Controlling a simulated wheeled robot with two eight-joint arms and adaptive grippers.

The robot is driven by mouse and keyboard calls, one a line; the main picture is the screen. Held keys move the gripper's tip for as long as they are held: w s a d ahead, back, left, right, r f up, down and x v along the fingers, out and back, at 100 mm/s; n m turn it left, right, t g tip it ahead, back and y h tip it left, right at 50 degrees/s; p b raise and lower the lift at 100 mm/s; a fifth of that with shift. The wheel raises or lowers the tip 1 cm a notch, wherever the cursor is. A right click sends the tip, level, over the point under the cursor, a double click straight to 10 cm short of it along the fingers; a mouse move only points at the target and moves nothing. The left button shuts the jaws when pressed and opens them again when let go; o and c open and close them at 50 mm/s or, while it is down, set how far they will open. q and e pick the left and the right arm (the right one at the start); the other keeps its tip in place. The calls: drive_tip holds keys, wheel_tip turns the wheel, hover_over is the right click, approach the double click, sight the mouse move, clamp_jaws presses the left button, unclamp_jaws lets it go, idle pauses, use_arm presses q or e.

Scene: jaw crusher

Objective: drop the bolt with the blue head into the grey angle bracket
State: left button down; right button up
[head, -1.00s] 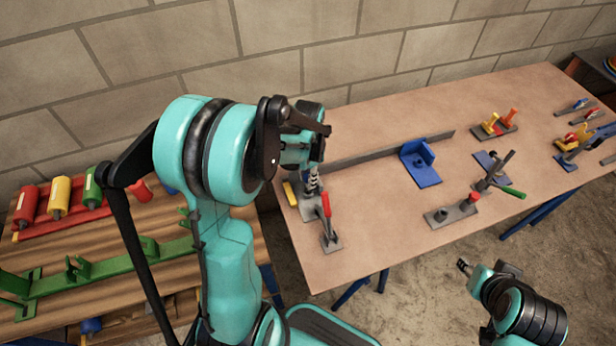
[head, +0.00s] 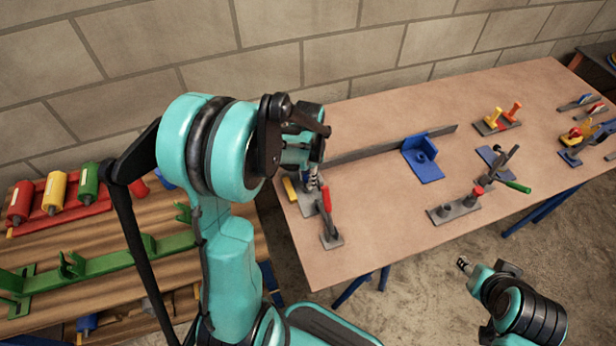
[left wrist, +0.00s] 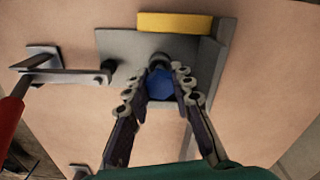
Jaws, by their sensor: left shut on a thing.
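My left gripper (head: 313,182) is at the left end of the table, above the grey angle bracket (head: 290,207). In the left wrist view its two fingers (left wrist: 160,92) are closed on both sides of the blue head of the bolt (left wrist: 161,84). The bracket's flat plate (left wrist: 120,48) and upright wall lie under and beside the fingers. My right gripper (head: 463,265) is small, in front of the table, away from these things.
A toggle clamp with a red handle (head: 327,200) stands close to the bracket, and a yellow block (left wrist: 175,22) lies along its edge. A long grey bar (head: 390,146) and a blue bracket (head: 424,170) are farther right.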

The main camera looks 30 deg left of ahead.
use_arm(q)
drive_tip(key=shift+f+b, duration=0.65)
drive_tip(key=shift+f, duration=0.2)
drive_tip(key=c, duration=1.2)
unclamp_jaws()
drive_tip(key=shift+r, duration=0.1)
wheel_tip(320, 180, up, 12)
